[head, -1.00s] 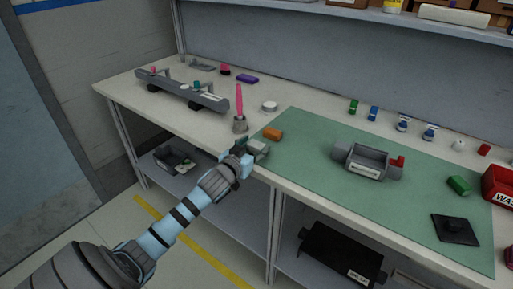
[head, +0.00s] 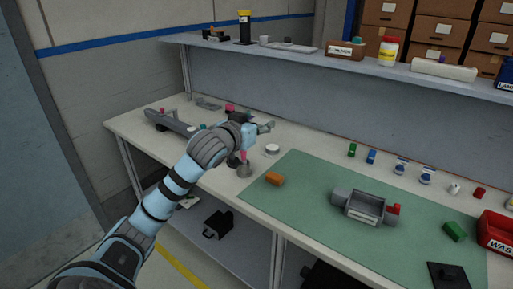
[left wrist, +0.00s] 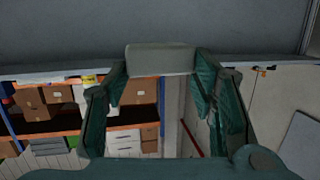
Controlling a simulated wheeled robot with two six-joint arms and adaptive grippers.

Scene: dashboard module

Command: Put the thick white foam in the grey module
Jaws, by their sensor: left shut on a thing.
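My left gripper (head: 262,125) is raised above the back left of the bench, near the shelf's front. In the left wrist view my left gripper (left wrist: 160,75) is shut on a pale block (left wrist: 160,60), which looks like the thick white foam, held across its fingertips. In the head view the block is hard to make out. The grey module (head: 362,207) is an open grey tray with a white label and a red part at its right end. It sits on the green mat (head: 310,225), well to the right of the gripper. My right gripper is not in view.
An orange block (head: 274,179) lies on the mat's left part. A pink-topped holder (head: 244,169) and a white round piece (head: 272,149) stand left of the mat. A shelf (head: 330,60) runs above the bench. A red bin (head: 497,232) is at far right.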

